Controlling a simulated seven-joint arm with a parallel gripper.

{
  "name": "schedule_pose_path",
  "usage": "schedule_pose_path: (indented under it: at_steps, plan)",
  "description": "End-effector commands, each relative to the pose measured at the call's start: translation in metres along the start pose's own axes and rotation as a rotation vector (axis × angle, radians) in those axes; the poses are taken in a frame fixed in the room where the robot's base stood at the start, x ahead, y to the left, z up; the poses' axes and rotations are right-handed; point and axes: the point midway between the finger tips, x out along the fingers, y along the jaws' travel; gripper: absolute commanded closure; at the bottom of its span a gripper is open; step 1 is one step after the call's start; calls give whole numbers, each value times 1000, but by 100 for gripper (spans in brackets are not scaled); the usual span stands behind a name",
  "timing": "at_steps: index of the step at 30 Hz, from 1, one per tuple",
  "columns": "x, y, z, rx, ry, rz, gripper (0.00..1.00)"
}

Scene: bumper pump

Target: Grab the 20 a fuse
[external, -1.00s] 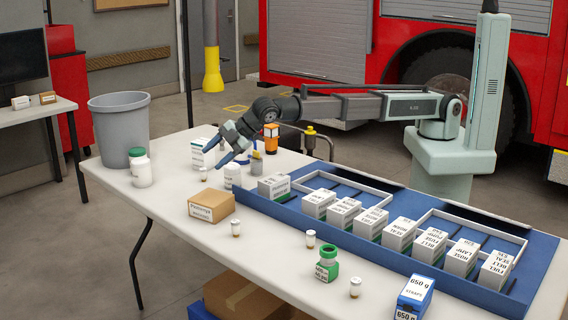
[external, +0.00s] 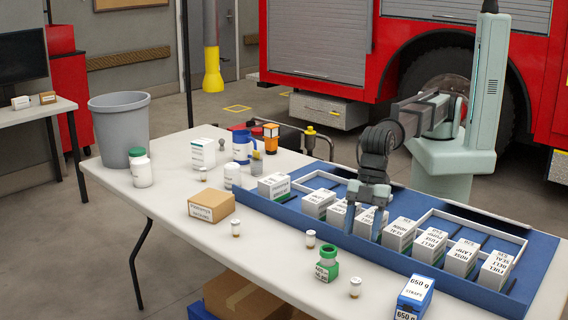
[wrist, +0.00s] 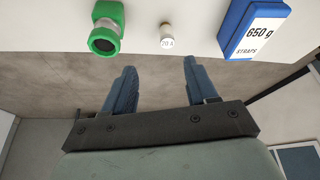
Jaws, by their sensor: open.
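The green jar (external: 327,264) and blue straps box (external: 415,297) flank the fuse. Similar vials (external: 310,239) (external: 236,228) stand further left. The blue tray (external: 300,215) holds a row of white boxes (external: 400,234) under my gripper. A cardboard box (external: 212,205) sits left.

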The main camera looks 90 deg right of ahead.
Motion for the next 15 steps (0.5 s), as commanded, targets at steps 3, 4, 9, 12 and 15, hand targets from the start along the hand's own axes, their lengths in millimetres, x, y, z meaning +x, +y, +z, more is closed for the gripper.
schedule_pose_path:
  at_steps: [3, 4, 9, 12, 15]
  plan:
    - [3, -9, 0, 0, -6, -10, 43]
    - [5, -9, 0, 1, -7, -10, 43]
    - [22, -9, 0, 1, -7, -10, 43]
    - [39, -8, -1, 0, -7, -9, 43]
    - [57, -9, -1, 0, -8, -9, 43]
